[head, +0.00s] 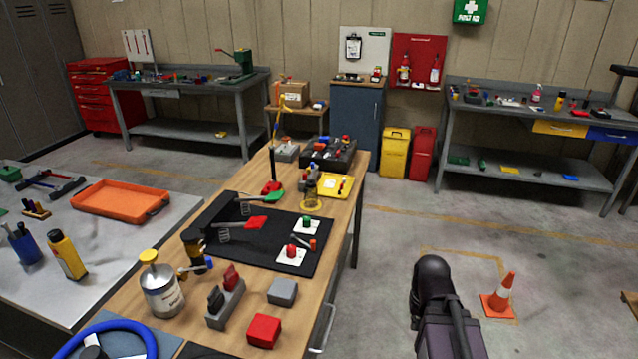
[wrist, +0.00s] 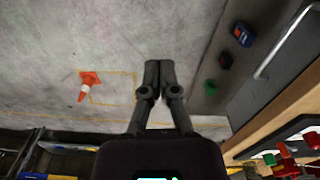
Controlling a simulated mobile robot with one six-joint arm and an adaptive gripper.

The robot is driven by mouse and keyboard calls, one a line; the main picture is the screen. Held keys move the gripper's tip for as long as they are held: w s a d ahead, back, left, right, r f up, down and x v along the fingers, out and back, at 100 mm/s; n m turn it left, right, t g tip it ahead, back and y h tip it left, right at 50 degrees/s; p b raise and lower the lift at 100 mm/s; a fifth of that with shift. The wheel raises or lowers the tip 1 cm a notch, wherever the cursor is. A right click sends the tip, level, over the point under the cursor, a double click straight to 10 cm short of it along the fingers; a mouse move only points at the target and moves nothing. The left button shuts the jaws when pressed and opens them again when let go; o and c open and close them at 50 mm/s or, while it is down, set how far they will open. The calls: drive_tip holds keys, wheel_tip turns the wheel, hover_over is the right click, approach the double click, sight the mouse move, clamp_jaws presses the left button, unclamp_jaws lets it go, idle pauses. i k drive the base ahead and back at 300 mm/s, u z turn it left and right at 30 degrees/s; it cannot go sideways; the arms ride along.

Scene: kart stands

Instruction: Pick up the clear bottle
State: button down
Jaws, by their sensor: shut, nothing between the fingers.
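A greyish bottle with a yellow cap and a pale label (head: 162,290), which looks like the clear bottle, stands upright on the near left part of the wooden workbench (head: 345,210) in the head view. It does not show in the wrist view. My gripper (wrist: 159,68) is shut and empty in the wrist view, with its fingers together over bare floor. It is away from the bottle, out past the bench's right side. In the head view my dark arm shows at the lower right, and the fingers cannot be made out there.
Close to the bottle are a grey block with red and black parts (head: 226,303), a red box (head: 264,331), a grey box (head: 282,292) and a blue-rimmed steering wheel (head: 147,337). A black mat (head: 290,229) lies behind. An orange cone (head: 498,297) stands on otherwise open floor.

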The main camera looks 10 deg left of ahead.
sight(310, 189)
drive_tip(key=z, duration=0.85)
drive_tip(key=i, duration=3.5)
